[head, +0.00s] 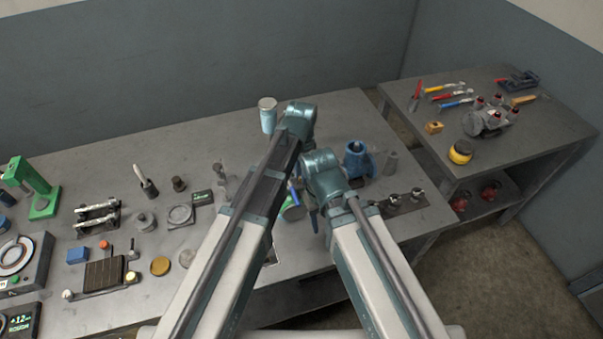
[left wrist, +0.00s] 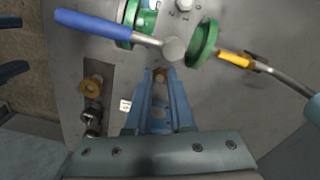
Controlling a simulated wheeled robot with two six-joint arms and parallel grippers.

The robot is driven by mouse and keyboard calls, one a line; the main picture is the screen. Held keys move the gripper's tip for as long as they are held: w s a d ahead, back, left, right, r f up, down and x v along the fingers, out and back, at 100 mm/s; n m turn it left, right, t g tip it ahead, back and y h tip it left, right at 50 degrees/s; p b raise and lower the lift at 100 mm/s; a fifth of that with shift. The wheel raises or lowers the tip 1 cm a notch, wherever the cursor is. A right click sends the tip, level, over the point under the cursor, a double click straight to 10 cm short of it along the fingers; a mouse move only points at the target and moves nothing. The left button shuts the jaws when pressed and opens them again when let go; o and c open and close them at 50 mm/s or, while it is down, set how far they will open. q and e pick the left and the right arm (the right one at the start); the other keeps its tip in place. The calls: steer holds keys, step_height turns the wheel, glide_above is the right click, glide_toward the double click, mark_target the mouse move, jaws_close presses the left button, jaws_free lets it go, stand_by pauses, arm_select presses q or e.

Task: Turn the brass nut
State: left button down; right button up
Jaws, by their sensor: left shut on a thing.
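In the left wrist view my left gripper (left wrist: 160,78) has its blue fingers closed on a small brass-coloured piece, which looks like the brass nut (left wrist: 160,73). Only a little of it shows between the fingertips. Just beyond are a green flanged fitting (left wrist: 203,44) and a blue lever (left wrist: 100,25) with a grey round end by the fingertips.
A brass ring (left wrist: 92,86) and silver fittings (left wrist: 92,116) sit on a dark strip to the left in the wrist view. A blue pump-like unit (head: 357,160) and a pale blue jar (head: 267,116) stand nearby. A side table (head: 545,125) holds tools.

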arm_select(q)
steer(key=m, duration=0.4)
steer(key=shift+m, duration=0.3)
stand_by(0.4)
steer(key=c, duration=0.8)
jaws_free()
steer(key=shift+r, duration=0.1)
step_height(320, 180, up, 14)
steer(key=p, duration=1.4)
steer(key=shift+f, duration=0.2)
